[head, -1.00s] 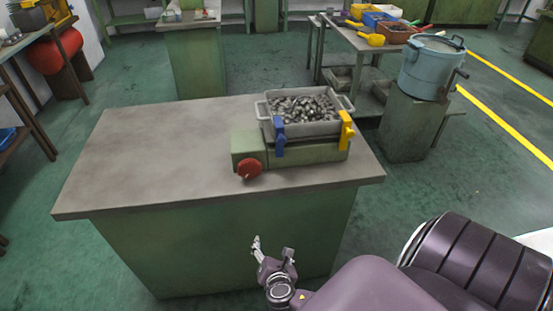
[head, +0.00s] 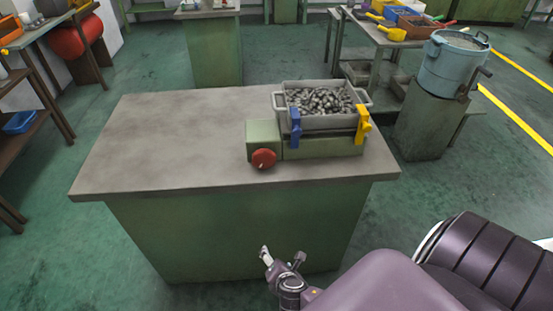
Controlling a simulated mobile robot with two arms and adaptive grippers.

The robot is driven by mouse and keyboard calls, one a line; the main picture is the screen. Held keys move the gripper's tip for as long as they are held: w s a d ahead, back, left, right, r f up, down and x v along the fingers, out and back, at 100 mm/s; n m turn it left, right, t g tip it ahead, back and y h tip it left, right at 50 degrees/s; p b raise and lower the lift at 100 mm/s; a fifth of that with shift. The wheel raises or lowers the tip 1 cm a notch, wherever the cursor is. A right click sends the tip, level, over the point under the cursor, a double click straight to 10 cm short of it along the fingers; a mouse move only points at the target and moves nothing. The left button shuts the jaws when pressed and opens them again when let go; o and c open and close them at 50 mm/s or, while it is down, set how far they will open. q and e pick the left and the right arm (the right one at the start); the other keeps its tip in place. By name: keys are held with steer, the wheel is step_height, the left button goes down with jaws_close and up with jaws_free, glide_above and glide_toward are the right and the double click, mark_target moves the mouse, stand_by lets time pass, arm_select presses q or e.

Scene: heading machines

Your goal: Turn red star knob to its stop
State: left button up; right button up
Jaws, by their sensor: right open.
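The red star knob (head: 263,159) sits on the front of a green machine block (head: 322,147) near the front right of the workbench top. A pale mark shows on the knob's face. My right gripper (head: 283,255) is open and empty, in front of the bench and below the level of its top. It is apart from the knob, lower and slightly right of it in the picture. My left gripper is not in view.
A grey tray (head: 280,103) of metal parts rests on the green block, with a blue clamp (head: 295,128) and a yellow clamp (head: 363,122) at its front. The bench top (head: 160,140) is clear on the left. A blue-grey drum (head: 450,68) stands at right.

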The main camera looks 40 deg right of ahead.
mark_target(265, 163)
steer(key=w+a+r+m+t+y, duration=0.1)
steer(key=w+a+r+t+y, duration=0.1)
steer(key=a+r+y, duration=0.6)
steer(key=w+a+r+m+t+y, duration=0.1)
steer(key=w+a+r+m, duration=0.15)
steer(key=a, duration=0.85)
steer(key=w+r+m+t, duration=0.4)
steer(key=r+t, duration=0.1)
steer(key=r, duration=0.9)
steer(key=d+r+m+t+h, duration=0.3)
steer(key=d+r+m, duration=0.3)
steer(key=r, duration=0.1)
steer(key=s+d+m+g+h, duration=0.2)
steer(key=d+m+g+h, duration=0.2)
steer(key=d+m+h, duration=0.95)
steer(key=w+d, duration=0.1)
steer(key=w, duration=0.1)
steer(key=w+d+y, duration=0.1)
steer(key=w+d, duration=0.1)
steer(key=w+d+f+n+y, duration=0.1)
steer(key=w+d, duration=0.1)
